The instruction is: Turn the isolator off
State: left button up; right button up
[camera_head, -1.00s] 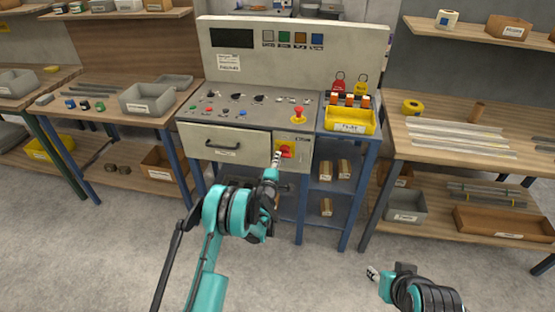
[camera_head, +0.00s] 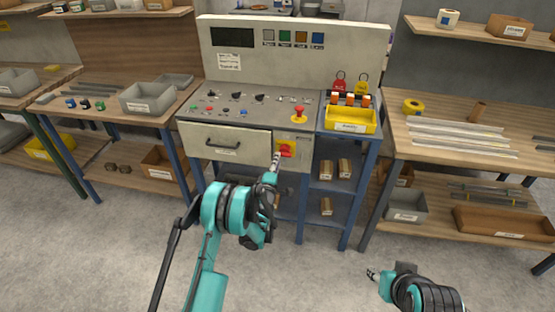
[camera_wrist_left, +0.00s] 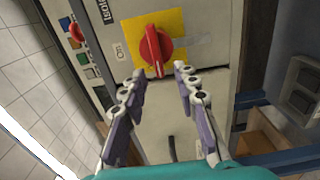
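The isolator is a red rotary handle (camera_head: 287,149) on a yellow plate, on the front of the grey control cabinet (camera_head: 293,137), right of the drawer. In the left wrist view the red handle (camera_wrist_left: 154,50) lies lengthwise up and down the picture on its yellow plate (camera_wrist_left: 178,22). An "On" label (camera_wrist_left: 119,51) is beside the plate. My left gripper (camera_head: 277,157) is just in front of the handle. In the left wrist view its fingers (camera_wrist_left: 156,76) are apart, with the handle's near end in line with the gap. My right gripper (camera_head: 372,274) hangs low, away from the cabinet; its fingers are too small to judge.
A red emergency button (camera_head: 299,114) stands on the cabinet top above the isolator. A yellow bin (camera_head: 350,121) and a red tag (camera_head: 339,82) and yellow tag (camera_head: 361,84) are to its right. The drawer handle (camera_head: 223,144) sticks out at left. The floor in front is clear.

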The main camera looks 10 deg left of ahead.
pick_arm(q)
jog(key=s, duration=0.5)
dwell(0.3)
notch_tip(320, 180, up, 10)
jog(key=s+a+m+g+y, duration=0.1)
jog(key=s+a+m+g, duration=0.1)
jog(key=s+m, duration=0.1)
jog(key=s+a+r+m+g, duration=0.1)
jog(key=s+r+m+g, duration=0.2)
jog(key=s+r+m, duration=0.5)
jog(key=s+d+f+m+g, duration=0.1)
jog(key=s+m+g, duration=0.1)
jog(key=s, duration=0.8)
jog(key=s+d+f+m+g, duration=0.1)
jog(key=s+m+g, duration=0.1)
jog(key=s, duration=0.9)
jog(key=s+d+f+m+g+h, duration=0.1)
jog(key=s+f+m+g, duration=0.1)
jog(key=s, duration=0.8)
jog(key=shift+s+m, duration=0.35)
jog(key=shift+m, duration=0.25)
jog(key=shift+o, duration=0.2)
